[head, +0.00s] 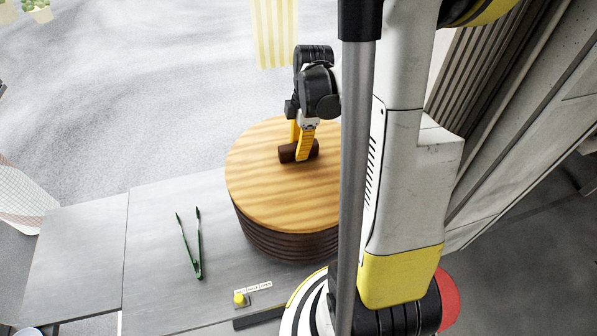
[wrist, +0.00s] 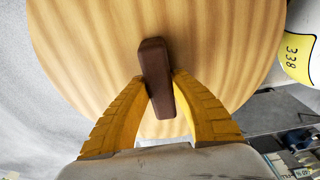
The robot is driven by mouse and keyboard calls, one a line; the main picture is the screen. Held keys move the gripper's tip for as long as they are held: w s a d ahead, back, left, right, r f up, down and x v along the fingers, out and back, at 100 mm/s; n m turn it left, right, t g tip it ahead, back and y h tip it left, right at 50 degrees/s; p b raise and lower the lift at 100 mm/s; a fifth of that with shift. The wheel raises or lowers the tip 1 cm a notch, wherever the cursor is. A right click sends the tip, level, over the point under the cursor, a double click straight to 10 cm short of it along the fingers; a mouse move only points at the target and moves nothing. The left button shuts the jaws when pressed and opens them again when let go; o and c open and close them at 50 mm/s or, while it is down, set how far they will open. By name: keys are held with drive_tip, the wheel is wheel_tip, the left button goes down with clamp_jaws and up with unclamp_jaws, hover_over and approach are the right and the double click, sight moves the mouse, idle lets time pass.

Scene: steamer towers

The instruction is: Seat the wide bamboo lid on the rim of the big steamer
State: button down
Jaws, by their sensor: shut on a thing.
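The wide bamboo lid (head: 262,187) is a round, light-striped disc with a dark brown bar handle (head: 288,152). It also fills much of the wrist view (wrist: 90,40), with the handle (wrist: 155,62) in the middle. My gripper (head: 303,150) has its yellow fingers shut on the handle, one on each side. The big steamer (head: 285,243) is a dark brown, ribbed round stack directly under the lid. The lid covers its top, so its rim is hidden. I cannot tell whether the lid touches the rim or hovers just above it.
Green tongs (head: 190,245) lie on the grey counter (head: 150,225) left of the steamer. A yellow button (head: 240,300) and a small label strip (head: 254,287) are in front. My arm hides the steamer's right side. The counter's left part is clear.

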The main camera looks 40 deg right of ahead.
drive_tip(key=shift+f+b, duration=0.35)
drive_tip(key=shift+f, duration=0.1)
drive_tip(key=c, duration=1.2)
unclamp_jaws()
drive_tip(key=shift+r, duration=0.15)
drive_tip(key=r, duration=0.4)
drive_tip(key=d+r, duration=0.1)
drive_tip(key=r, duration=0.6)
drive_tip(key=shift+s+d+r, duration=0.2)
drive_tip(key=shift+s+r, duration=0.1)
drive_tip(key=shift+r, duration=0.05)
